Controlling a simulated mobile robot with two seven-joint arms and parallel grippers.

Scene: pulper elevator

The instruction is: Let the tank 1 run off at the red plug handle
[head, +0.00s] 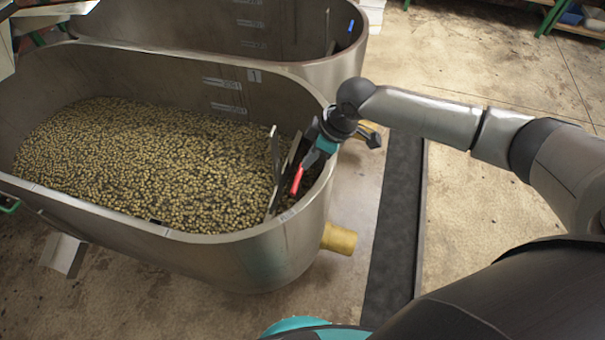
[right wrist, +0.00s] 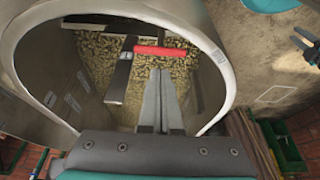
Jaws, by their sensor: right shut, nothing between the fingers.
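Tank 1 (head: 284,245) is a large oval metal tub, filled with yellow-brown berries and marked "1" on its inner far wall. The red plug handle (head: 297,180) shows inside its right end, beside upright grey metal plates (head: 274,155). In the right wrist view the handle (right wrist: 165,51) is a short red bar above the berries. My right gripper (head: 309,155) reaches over the rim, close by the handle. Its two grey fingers (right wrist: 161,72) are shut together and empty, pointing at the handle with a small gap in the picture. The plug itself is hidden.
A second metal tank (head: 330,68) stands close behind tank 1. A yellow pipe stub (head: 339,239) sticks out low at tank 1's right end. A dark strip (head: 394,225) crosses the floor. Open floor (head: 490,75) lies to the right.

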